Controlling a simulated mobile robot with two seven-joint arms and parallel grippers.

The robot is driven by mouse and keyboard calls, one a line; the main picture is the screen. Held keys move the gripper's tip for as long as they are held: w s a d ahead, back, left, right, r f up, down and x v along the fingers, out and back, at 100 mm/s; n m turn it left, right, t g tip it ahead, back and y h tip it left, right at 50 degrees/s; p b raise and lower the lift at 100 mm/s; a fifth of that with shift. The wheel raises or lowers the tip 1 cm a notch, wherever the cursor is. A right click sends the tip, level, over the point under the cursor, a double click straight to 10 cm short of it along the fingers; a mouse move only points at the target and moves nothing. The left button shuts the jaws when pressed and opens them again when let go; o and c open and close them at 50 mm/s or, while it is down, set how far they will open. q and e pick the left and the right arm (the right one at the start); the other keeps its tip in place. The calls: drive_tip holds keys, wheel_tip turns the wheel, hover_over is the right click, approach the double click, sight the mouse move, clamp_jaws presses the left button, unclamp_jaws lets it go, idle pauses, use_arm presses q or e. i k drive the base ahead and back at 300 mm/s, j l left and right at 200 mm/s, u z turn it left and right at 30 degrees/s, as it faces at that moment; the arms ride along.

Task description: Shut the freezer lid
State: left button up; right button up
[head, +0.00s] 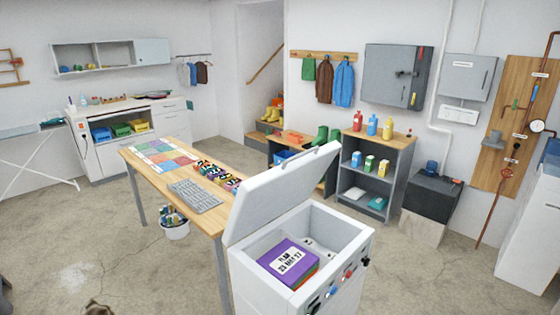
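The white chest freezer (340,235) stands at the bottom, right of centre, partly cut off by the lower edge. Its white lid (280,192) is open, hinged on the left side and tilted up and leftward over the table edge. Inside lie a purple box with a printed label (288,260) and some lighter things behind it. Small knobs and a dark latch-like part show on the front and right side. Neither of my grippers can be made out in the head view.
A grey shelf (397,165) stands behind the freezer. The floor at left and right of the freezer is open.

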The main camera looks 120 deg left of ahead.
sight(261, 198)
drive_tip(key=u, duration=3.95)
drive_tip(key=i+j+u, duration=0.25)
drive_tip(key=k+l, duration=0.05)
drive_tip(key=l, duration=0.05)
